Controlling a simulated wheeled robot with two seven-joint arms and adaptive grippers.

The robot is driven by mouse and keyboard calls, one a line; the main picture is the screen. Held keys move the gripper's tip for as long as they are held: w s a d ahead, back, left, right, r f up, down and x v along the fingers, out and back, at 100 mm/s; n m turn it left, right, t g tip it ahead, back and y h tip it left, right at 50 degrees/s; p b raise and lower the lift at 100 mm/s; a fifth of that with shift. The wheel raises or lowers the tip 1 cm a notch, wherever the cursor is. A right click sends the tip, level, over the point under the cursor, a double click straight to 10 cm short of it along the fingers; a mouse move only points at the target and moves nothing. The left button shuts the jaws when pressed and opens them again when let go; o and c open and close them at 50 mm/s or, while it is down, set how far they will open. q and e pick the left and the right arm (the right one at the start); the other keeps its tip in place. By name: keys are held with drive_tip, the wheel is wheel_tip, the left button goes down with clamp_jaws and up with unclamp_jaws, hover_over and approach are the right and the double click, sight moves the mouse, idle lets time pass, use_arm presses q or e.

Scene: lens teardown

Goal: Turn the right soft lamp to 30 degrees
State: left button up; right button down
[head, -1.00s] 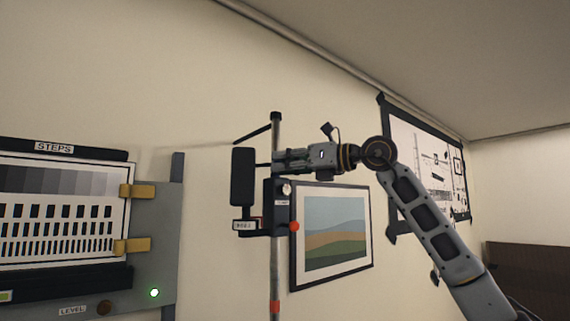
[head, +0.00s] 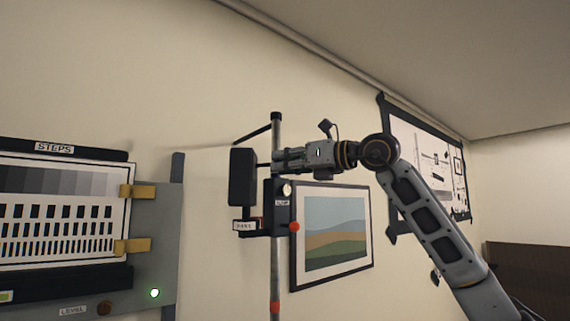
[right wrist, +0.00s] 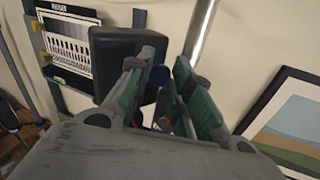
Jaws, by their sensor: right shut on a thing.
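The right soft lamp is a dark box-shaped head (head: 242,177) on a grey upright pole (head: 276,262). A small white label (head: 245,225) sits below the head, its text too small to read. My right gripper (head: 277,160) reaches in from the right at the pole, just right of the lamp head. In the right wrist view, the green-padded fingers (right wrist: 170,98) are shut on a part of the lamp, with dark and reddish pieces between them. The lamp head (right wrist: 118,55) is beyond the left finger. The exact held part is mostly hidden. My left gripper is out of view.
A bracket with an orange-red knob (head: 294,226) is on the pole below my gripper. A framed landscape picture (head: 334,238) hangs close behind. A STEPS chart panel (head: 62,205) with brass clips stands left. A black-framed chart (head: 428,150) is at right.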

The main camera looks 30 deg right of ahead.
drive_tip(key=shift+s+a+m+t+h, duration=0.25)
drive_tip(key=shift+s+a+m+h, duration=0.2)
drive_tip(key=shift+m+h, duration=0.5)
drive_tip(key=shift+s+a+m+t+h, duration=0.35)
drive_tip(key=shift+a+m+h, duration=0.2)
drive_tip(key=shift+h, duration=0.85)
drive_tip(key=shift+s+a+m+t+h, duration=0.2)
drive_tip(key=shift+s+a+m+h, duration=0.25)
drive_tip(key=shift+m+h, duration=0.55)
drive_tip(key=shift+h, duration=0.35)
drive_tip(key=c, duration=1.3)
unclamp_jaws()
drive_tip(key=shift+o, duration=0.2)
drive_tip(key=shift+s, duration=0.15)
drive_tip(key=s, duration=1.1)
drive_tip(key=shift+s, duration=0.4)
